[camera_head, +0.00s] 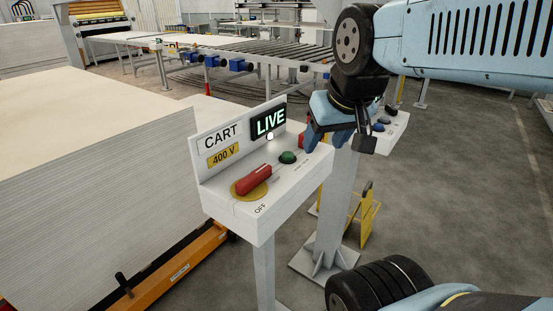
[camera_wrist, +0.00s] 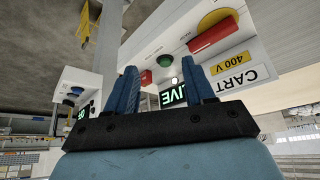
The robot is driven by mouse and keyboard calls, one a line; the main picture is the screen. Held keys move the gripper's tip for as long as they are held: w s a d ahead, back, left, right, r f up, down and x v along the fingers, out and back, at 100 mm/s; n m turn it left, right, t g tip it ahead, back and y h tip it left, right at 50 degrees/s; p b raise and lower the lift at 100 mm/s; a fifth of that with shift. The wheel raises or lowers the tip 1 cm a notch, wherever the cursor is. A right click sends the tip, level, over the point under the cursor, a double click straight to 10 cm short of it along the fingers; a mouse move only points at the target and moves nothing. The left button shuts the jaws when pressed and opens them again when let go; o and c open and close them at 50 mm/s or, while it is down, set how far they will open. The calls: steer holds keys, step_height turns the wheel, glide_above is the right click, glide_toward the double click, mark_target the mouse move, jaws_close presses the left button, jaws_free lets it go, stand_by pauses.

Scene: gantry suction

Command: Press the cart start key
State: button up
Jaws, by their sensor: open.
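The white CART control box (camera_head: 236,213) stands on a post, with a lit LIVE sign (camera_head: 269,122) and a 400 V label. A round green button (camera_head: 288,157) is on its top; it also shows in the wrist view (camera_wrist: 165,62). Left of it in the head view is a red rotary handle (camera_head: 254,180) on a yellow disc near OFF. A red button (camera_head: 302,141) is partly hidden by my gripper (camera_head: 336,135). My gripper is open and empty, above the box's right end. In the wrist view its two blue fingers (camera_wrist: 162,72) are apart.
A second control box (camera_head: 394,128) with a blue button stands behind my gripper. A large stack of pale boards (camera_head: 80,170) is at the left on an orange cart (camera_head: 175,270). A yellow stand (camera_head: 369,215) is on the floor. Open floor is at the right.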

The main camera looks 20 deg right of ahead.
steer(key=shift+w+r, duration=0.1)
steer(key=shift+c, duration=1.3)
steer(key=shift+w+r+n, duration=0.2)
steer(key=shift+w+n, duration=0.35)
steer(key=shift+n, duration=0.25)
steer(key=shift+c, duration=1.4)
steer(key=w+n+g, duration=0.1)
steer(key=w+n, duration=0.2)
steer(key=w+r+n+g, duration=0.1)
steer(key=w+n, duration=0.2)
steer(key=n, duration=0.1)
steer(key=w+r+n+g, duration=0.1)
steer(key=w+n, duration=0.2)
steer(key=shift+w+d+r+n, duration=0.1)
steer(key=shift+d+n, duration=0.2)
steer(key=shift+d, duration=0.05)
jaws_close()
steer(key=w+f+n+g, duration=0.1)
steer(key=w+n+g, duration=0.2)
steer(key=w+n, duration=0.9)
steer(key=shift+d+f+n, duration=0.25)
steer(key=shift+n, duration=0.25)
